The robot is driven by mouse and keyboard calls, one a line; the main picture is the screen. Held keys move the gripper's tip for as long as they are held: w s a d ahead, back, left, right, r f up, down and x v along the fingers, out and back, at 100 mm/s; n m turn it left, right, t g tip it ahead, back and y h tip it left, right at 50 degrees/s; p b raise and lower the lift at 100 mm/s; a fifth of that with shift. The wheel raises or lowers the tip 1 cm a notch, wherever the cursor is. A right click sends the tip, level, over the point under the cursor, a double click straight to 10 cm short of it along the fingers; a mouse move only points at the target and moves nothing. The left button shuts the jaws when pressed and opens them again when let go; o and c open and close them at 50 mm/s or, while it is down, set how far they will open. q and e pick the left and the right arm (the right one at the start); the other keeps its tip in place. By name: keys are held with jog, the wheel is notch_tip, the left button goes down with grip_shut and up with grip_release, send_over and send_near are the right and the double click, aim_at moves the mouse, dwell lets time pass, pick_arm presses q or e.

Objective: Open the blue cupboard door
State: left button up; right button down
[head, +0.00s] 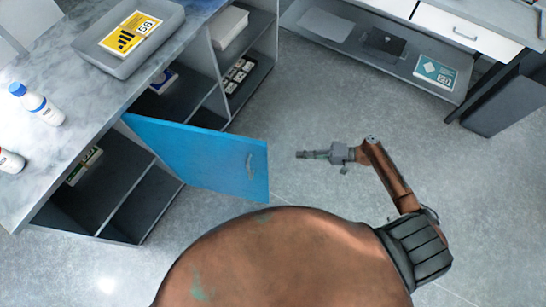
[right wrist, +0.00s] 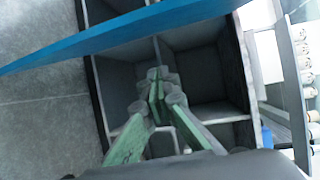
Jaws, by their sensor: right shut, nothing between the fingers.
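The blue cupboard door (head: 205,155) stands swung out from the grey cupboard (head: 112,190), with dark compartments showing on both sides of it. My right gripper (head: 299,155) is shut and empty, just right of that free edge in the head view, with a small gap in the picture. In the right wrist view the shut fingers (right wrist: 157,76) point toward the open compartments, and the blue door (right wrist: 125,35) crosses the top as a slanting band. My left gripper is not in view.
A grey tray (head: 168,40) with a yellow label and white bottles (head: 38,104) are on the marble counter (head: 75,75). A low shelf unit (head: 385,55) stands at the back right. The floor (head: 340,215) around my right arm is clear.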

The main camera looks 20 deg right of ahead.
notch_tip(320, 180, up, 6)
jog(key=a+n+y, duration=0.1)
jog(key=a+y, duration=0.1)
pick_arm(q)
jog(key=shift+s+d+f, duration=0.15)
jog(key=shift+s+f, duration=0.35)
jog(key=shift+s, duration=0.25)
pick_arm(e)
jog(key=a, duration=1.1)
jog(key=shift+w+f+g, duration=0.15)
jog(key=shift+w+g, duration=0.15)
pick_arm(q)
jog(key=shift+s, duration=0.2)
